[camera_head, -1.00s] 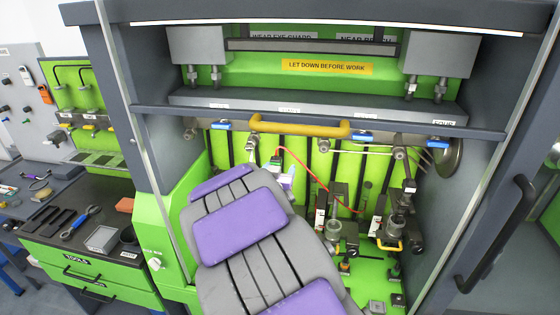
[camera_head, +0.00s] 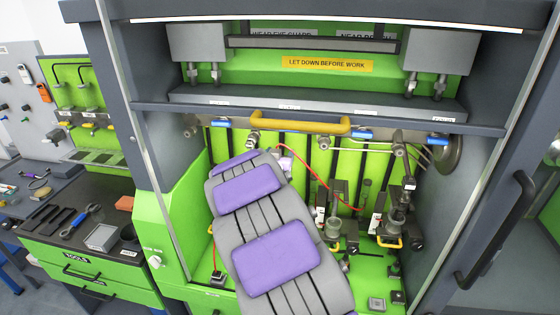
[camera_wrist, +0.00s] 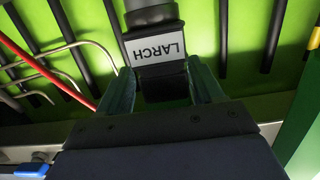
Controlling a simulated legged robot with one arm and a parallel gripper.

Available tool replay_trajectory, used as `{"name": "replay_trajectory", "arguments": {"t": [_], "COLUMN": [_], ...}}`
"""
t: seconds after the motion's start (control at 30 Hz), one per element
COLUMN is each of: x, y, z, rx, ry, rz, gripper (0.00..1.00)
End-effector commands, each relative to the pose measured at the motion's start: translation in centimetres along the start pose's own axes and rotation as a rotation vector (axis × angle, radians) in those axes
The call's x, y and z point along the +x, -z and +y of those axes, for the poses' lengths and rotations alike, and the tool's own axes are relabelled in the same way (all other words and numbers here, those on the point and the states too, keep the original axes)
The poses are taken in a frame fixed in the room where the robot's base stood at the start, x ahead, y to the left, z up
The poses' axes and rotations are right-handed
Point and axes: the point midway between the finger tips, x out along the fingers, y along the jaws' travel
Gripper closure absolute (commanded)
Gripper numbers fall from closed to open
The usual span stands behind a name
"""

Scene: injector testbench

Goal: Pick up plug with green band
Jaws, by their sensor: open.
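My gripper (camera_wrist: 163,86) is open in the wrist view, with its two dark green fingers on either side of a black block. No plug with a green band can be made out; the gripper body hides what lies below the block. In the head view my arm hides most of the gripper, which is at the back wall below the yellow handle.
A red cable (camera_head: 324,184) runs from near my gripper to the fittings at right; it also shows in the wrist view (camera_wrist: 45,70). A small dark plug (camera_head: 218,279) sits at the lower left of the bench. The yellow handle (camera_head: 299,125) hangs close above my arm.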

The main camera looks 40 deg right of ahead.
Motion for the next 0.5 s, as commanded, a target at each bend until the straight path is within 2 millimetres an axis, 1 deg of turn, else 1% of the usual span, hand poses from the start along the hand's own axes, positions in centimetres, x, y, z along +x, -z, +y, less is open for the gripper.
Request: {"name": "replay_trajectory", "arguments": {"t": [0.1,0.27,0.5], "x": [0.17,0.5,0.87], "y": [0.02,-0.04,-0.16], "z": [-0.26,-0.05,0.21], "rx": [-0.003,-0.002,0.0], "ry": [0.002,0.005,0.003], "rz": [0.001,-0.002,-0.005], "gripper": [0.34,0.35,0.58]}}
